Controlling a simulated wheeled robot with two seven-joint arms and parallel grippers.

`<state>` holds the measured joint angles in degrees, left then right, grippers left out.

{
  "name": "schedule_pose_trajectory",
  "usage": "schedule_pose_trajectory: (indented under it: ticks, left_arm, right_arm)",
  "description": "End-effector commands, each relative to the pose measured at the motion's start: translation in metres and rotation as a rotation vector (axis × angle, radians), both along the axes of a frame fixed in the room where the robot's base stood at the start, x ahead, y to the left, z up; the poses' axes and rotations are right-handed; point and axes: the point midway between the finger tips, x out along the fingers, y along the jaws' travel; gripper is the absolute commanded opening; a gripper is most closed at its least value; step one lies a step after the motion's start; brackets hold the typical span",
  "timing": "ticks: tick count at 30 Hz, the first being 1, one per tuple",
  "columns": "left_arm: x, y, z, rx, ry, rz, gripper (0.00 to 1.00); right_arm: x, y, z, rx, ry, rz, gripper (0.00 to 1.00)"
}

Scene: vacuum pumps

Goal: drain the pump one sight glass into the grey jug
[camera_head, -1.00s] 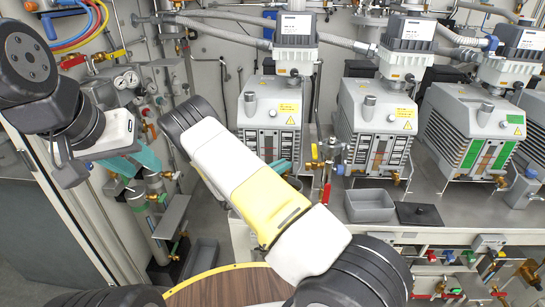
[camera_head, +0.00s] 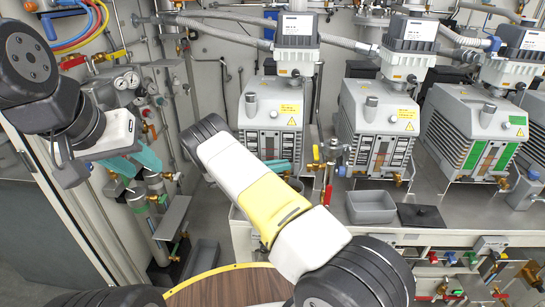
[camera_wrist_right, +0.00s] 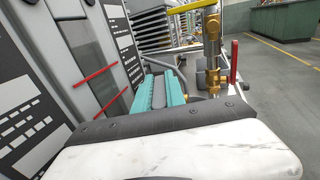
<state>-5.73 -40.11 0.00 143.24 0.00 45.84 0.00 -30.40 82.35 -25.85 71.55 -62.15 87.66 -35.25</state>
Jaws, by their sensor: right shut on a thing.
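Pump one (camera_head: 270,112) is the leftmost of the grey pumps on the bench. My right arm crosses in front of it, and its sight glass is hard to make out. My right gripper (camera_wrist_right: 160,92) has teal fingers low by a pump's front face (camera_wrist_right: 92,70); in the head view they show only partly behind my arm. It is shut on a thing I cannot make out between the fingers. My left gripper (camera_head: 138,162) is over the left side, away from the pumps; its finger gap is unclear. I cannot pick out a grey jug with certainty.
A brass valve (camera_wrist_right: 212,60) with a yellow handle and a red lever (camera_wrist_right: 234,62) stand close right of my right fingers. A grey open tray (camera_head: 370,210) and a black plate (camera_head: 420,217) lie on the bench. A round wooden top (camera_head: 225,288) is at the bottom.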

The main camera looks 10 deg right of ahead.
Motion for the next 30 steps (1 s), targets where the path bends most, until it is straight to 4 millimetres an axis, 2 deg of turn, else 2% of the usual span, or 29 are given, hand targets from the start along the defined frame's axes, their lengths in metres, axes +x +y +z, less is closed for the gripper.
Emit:
schedule_pose_trajectory:
  ticks: [8, 20, 21, 24, 30]
  left_arm:
    - [0.0, 0.0, 0.0, 0.0, 0.0, 0.0, 0.36]
    - [0.0, 0.0, 0.0, 0.0, 0.0, 0.0, 0.36]
    - [0.0, 0.0, 0.0, 0.0, 0.0, 0.0, 0.36]
    - [0.0, 0.0, 0.0, 0.0, 0.0, 0.0, 0.36]
    - [0.0, 0.0, 0.0, 0.0, 0.0, 0.0, 0.36]
  right_arm:
    - [0.0006, 0.0008, -0.0001, 0.0, -0.001, -0.069, 0.0]
    - [0.0002, 0.0007, -0.0002, -0.001, 0.001, -0.076, 0.0]
    - [0.0002, 0.0007, -0.0002, -0.001, 0.001, -0.075, 0.21]
    - [0.0002, 0.0006, -0.0002, -0.001, 0.0, -0.075, 0.37]
    - [0.0001, 0.0002, -0.0001, -0.001, 0.0, -0.076, 0.37]
